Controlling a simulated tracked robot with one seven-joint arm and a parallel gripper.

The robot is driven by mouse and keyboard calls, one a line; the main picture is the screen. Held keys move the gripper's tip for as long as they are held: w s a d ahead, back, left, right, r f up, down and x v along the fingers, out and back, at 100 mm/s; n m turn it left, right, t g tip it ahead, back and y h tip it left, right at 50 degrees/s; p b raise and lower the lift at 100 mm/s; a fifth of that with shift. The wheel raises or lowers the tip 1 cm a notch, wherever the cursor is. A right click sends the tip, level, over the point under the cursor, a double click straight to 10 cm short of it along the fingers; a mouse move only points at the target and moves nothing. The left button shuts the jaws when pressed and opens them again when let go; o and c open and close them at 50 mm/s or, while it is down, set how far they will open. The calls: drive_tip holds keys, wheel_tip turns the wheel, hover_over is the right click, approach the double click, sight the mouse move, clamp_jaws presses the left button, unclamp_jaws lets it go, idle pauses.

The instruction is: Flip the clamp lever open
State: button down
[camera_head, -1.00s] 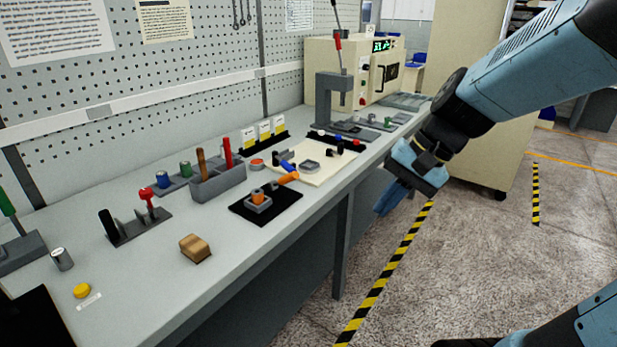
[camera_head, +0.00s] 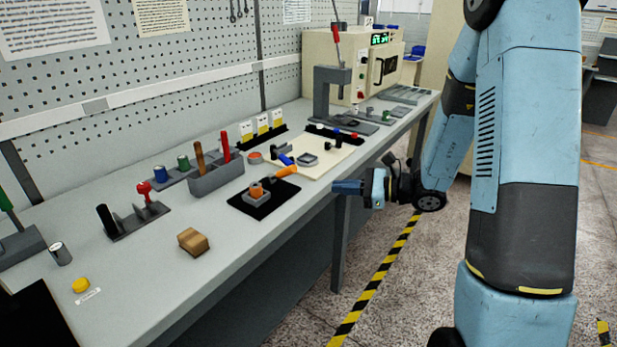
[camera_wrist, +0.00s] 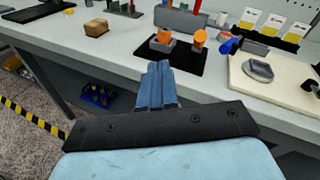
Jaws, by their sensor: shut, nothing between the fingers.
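A small grey clamp (camera_head: 257,193) with an orange centre sits on a black mat (camera_head: 246,208) near the bench's front edge. Its orange lever (camera_head: 286,172) sticks out toward the right and back. In the wrist view the clamp (camera_wrist: 164,38) is beyond my fingertips, and the lever (camera_wrist: 199,37) is seen nearly end-on. My gripper (camera_head: 336,187) is shut and empty, off the bench's front edge, right of the clamp and apart from it. In the wrist view its blue fingers (camera_wrist: 157,66) point toward the mat.
A cream board (camera_head: 318,165) with small parts lies right of the mat. A grey holder (camera_head: 217,180) with upright handles stands behind it. A wooden block (camera_head: 193,241) lies to the left. The floor before the bench is clear.

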drive_tip(key=w+d+f+m+t, duration=0.2)
drive_tip(key=w+f+m+t, duration=0.1)
drive_tip(key=w+f+m, duration=0.1)
drive_tip(key=shift+d+f+t+h, duration=0.3)
drive_tip(key=shift+f+t, duration=0.1)
drive_tip(key=shift+f, duration=0.15)
drive_tip(key=shift+r+x, duration=0.45)
drive_tip(key=shift+x, duration=1.7)
drive_tip(key=shift+r+x, duration=0.5)
drive_tip(key=shift+x, duration=1.65)
drive_tip(key=shift+r+x, duration=0.45)
drive_tip(key=shift+x, duration=1.7)
drive_tip(key=shift+r, duration=0.15)
